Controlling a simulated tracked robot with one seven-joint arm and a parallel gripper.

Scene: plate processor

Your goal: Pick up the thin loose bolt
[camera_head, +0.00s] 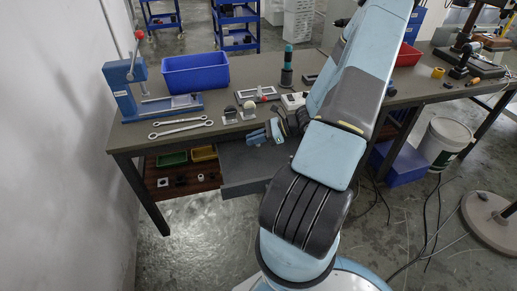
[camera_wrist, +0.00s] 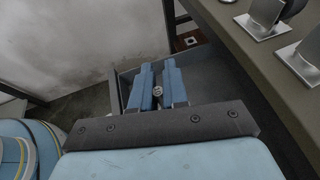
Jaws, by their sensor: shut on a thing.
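My gripper (camera_head: 264,134) is over the open grey drawer (camera_head: 238,163) below the front edge of the workbench. In the wrist view its two blue fingers (camera_wrist: 159,82) reach into the drawer area (camera_wrist: 203,62) and are close together. They are shut on a small silver bolt (camera_wrist: 157,91), whose round end shows between them. The rest of the bolt is hidden by the fingers. In the head view the bolt cannot be made out.
The workbench (camera_head: 135,139) holds a blue bin (camera_head: 195,74), a blue press (camera_head: 126,92), two wrenches (camera_head: 181,128) and small metal stands (camera_head: 248,111). A lower shelf (camera_head: 168,190) has green and yellow trays. A wall is at the left.

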